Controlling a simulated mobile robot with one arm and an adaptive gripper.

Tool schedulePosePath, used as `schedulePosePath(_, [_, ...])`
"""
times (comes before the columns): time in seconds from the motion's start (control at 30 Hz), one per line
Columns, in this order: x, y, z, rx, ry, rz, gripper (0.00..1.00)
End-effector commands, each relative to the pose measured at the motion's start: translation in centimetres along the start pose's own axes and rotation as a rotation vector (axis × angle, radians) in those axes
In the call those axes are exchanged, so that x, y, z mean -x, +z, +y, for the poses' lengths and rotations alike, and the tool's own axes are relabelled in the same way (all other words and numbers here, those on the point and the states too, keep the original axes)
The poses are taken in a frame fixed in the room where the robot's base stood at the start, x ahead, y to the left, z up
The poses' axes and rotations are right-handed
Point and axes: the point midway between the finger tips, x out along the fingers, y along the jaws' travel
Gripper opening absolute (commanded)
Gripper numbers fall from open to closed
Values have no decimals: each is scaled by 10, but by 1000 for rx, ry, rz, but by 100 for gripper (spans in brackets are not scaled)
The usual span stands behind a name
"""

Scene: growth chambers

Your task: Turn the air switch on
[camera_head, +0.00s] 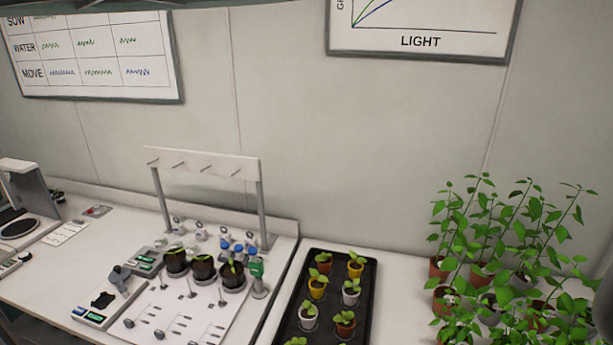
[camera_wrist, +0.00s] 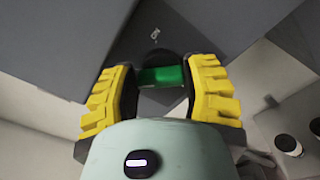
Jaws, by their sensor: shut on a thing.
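In the wrist view, my gripper (camera_wrist: 163,88) has its two yellow ridged fingers on either side of a green handle (camera_wrist: 163,76) and is shut on it. The green handle looks like part of the air switch. It lies across the picture, in front of a dark round piece (camera_wrist: 157,58) on a dark grey panel (camera_wrist: 200,35). A small white mark sits on the panel just above; it is too small to read surely. Neither my gripper nor this switch can be made out in the head view.
In the head view, a bench carries a white board (camera_head: 185,318) with dark pots, and a black tray (camera_head: 285,325) of seedlings. Tall leafy plants crowd the right. In the wrist view, white cylindrical things (camera_wrist: 287,144) stand at the lower right.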

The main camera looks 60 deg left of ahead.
Motion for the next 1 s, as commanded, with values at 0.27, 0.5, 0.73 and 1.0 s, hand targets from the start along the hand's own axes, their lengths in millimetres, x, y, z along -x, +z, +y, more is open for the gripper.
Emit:
schedulePosePath(0.27, [0, 0, -1, -38, 1, -2, 12])
schedulePosePath(0.5, [0, 0, -3, -177, 0, -4, 12])
schedulePosePath(0.73, [-1, 0, -4, -385, 1, -5, 12])
schedulePosePath(1.0, [0, -2, -5, -645, 2, -2, 12])
